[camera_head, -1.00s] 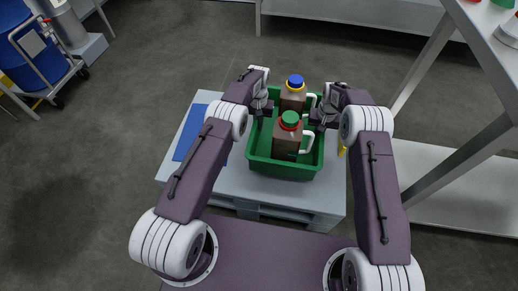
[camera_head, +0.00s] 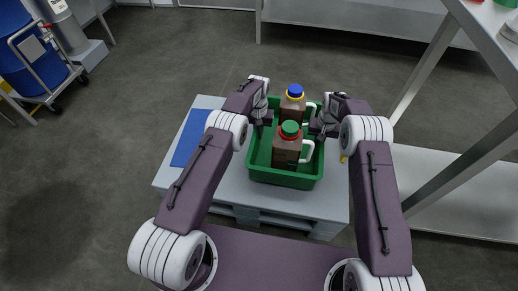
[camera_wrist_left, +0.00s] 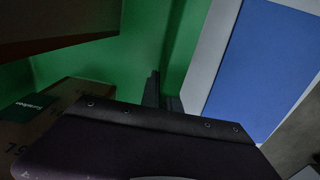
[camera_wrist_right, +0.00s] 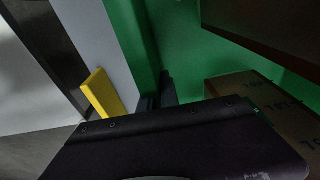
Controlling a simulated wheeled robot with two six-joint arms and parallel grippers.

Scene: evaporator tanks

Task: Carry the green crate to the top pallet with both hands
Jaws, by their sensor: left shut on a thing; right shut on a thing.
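The green crate (camera_head: 284,178) is in the middle of the head view, over the grey pallet (camera_head: 236,192). It holds two brown jugs, one with a green cap (camera_head: 288,150) and one with a blue cap (camera_head: 294,103). My left gripper (camera_head: 262,117) is shut on the crate's left wall, and that wall shows in the left wrist view (camera_wrist_left: 180,50). My right gripper (camera_head: 318,125) is shut on its right wall, which also shows in the right wrist view (camera_wrist_right: 135,40). I cannot tell whether the crate's base touches the pallet.
A blue sheet (camera_head: 190,138) lies on the pallet left of the crate. A yellow piece (camera_wrist_right: 102,93) is beside the crate's right wall. A metal rack (camera_head: 450,95) stands to the right. A blue drum on a cart (camera_head: 35,65) is at the far left. Floor around the pallet's left is clear.

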